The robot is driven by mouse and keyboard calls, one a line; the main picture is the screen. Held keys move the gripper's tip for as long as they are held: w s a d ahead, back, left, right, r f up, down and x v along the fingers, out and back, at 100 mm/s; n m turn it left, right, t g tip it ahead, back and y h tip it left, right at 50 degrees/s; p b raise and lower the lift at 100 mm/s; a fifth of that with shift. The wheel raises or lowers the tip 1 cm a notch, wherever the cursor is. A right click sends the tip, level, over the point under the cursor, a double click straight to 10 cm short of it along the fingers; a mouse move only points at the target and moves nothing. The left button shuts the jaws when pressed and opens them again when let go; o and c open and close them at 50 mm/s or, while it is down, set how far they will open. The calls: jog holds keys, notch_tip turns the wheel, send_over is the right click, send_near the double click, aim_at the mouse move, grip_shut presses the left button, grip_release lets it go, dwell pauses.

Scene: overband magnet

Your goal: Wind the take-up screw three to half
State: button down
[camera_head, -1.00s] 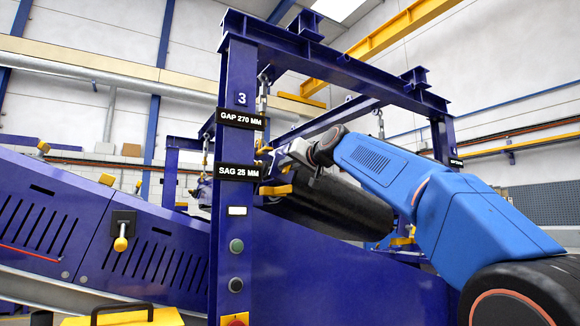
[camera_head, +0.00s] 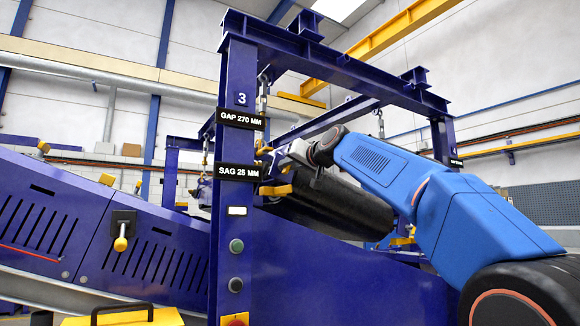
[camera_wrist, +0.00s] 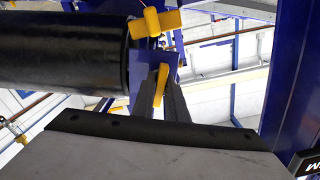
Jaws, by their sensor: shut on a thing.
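In the wrist view my gripper (camera_wrist: 160,84) has its two grey fingers closed around a slim yellow handle (camera_wrist: 159,88). The handle stands in front of a blue plate beside the end of the black roller (camera_wrist: 60,55). In the head view my gripper (camera_head: 283,165) is behind and just right of the blue post marked 3 (camera_head: 230,284), and the post and my wrist partly hide the grip. A thicker yellow piece (camera_wrist: 153,22) sits above the held handle in the wrist view. The screw itself cannot be made out clearly.
Signs on the post read GAP 270 MM (camera_head: 241,119) and SAG 25 MM (camera_head: 237,171). Round buttons (camera_head: 236,246) sit lower on it. A sloping blue conveyor side (camera_head: 50,225) runs left. A blue crossbeam (camera_head: 350,70) passes over my arm.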

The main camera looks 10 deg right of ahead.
jog(key=n, duration=0.4)
jog(key=shift+n, duration=0.3)
jog(key=n, duration=0.2)
jog(key=shift+n, duration=1.3)
jog(key=n, duration=0.4)
jog(key=shift+n, duration=0.4)
jog(key=c, duration=1.7)
grip_release()
